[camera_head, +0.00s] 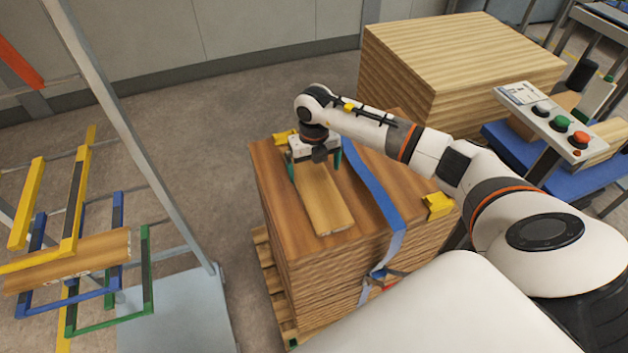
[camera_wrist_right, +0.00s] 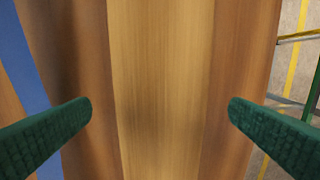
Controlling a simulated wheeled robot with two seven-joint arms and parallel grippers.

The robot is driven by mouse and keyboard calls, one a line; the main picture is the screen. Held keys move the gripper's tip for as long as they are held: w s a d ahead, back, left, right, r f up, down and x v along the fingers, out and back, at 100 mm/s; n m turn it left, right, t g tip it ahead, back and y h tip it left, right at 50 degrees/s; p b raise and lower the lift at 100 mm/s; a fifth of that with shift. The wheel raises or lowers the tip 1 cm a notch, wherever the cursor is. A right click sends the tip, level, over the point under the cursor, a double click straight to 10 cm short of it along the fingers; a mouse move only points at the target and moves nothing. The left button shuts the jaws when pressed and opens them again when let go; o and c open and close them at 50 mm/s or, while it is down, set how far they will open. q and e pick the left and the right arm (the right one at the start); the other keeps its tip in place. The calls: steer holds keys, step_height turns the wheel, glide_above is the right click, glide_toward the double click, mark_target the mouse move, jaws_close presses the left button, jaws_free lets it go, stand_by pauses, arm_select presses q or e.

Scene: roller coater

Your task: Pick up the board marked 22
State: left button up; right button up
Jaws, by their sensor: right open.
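A light board (camera_head: 328,208) lies flat on top of the strapped stack of darker boards (camera_head: 272,165). No number can be read on it. My right gripper (camera_head: 315,168) is over the far end of this board, pointing down, with one green finger on each side. In the right wrist view the board (camera_wrist_right: 165,60) runs between the two open fingers (camera_wrist_right: 160,108), with a gap on both sides. Whether the fingertips reach down to the stack is hard to tell. Another board (camera_head: 75,258) lies on the rack at the left, with small unreadable marks on its edge. My left gripper is out of view.
A blue strap (camera_head: 372,185) and yellow corner pieces (camera_head: 438,206) are on the stack. A larger pile of boards (camera_head: 460,60) stands behind it. A button panel (camera_head: 548,118) is at the right. The coloured rack (camera_head: 148,285) and bare floor (camera_head: 205,190) are at the left.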

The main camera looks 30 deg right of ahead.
mark_target(314, 181)
steer(key=shift+f+p, duration=0.45)
steer(key=shift+f, duration=1.5)
steer(key=c, duration=1)
